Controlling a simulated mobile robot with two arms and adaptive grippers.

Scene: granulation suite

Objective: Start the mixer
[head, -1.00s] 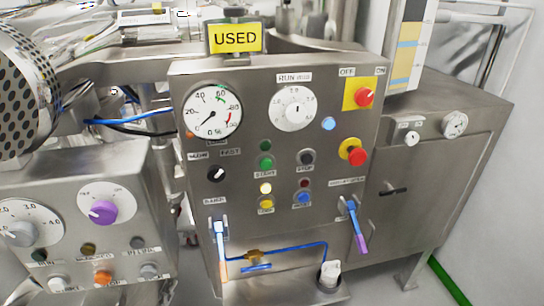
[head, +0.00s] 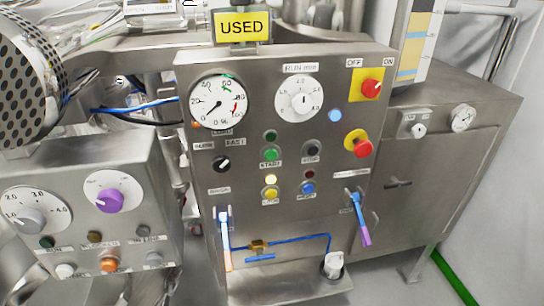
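The mixer's steel control panel (head: 310,122) stands in the middle of the head view. A green START button (head: 271,154) sits left of a black STOP button (head: 312,147). A red rotary switch (head: 371,88) on a yellow plate lies between OFF and ON labels. A red emergency stop (head: 361,147) on a yellow ring is below it. A RUN min dial (head: 302,99) and a black SLOW/FAST selector (head: 221,164) also show. The yellow lamp (head: 270,179) and blue lamp (head: 335,115) look lit. Neither gripper is in view.
A second panel (head: 90,190) with a purple knob (head: 110,200) stands at the left. Two lever handles, left (head: 225,240) and right (head: 360,218), stick out of the main panel. A steel cabinet (head: 440,150) is at the right. A yellow USED sign (head: 242,27) stands on top.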

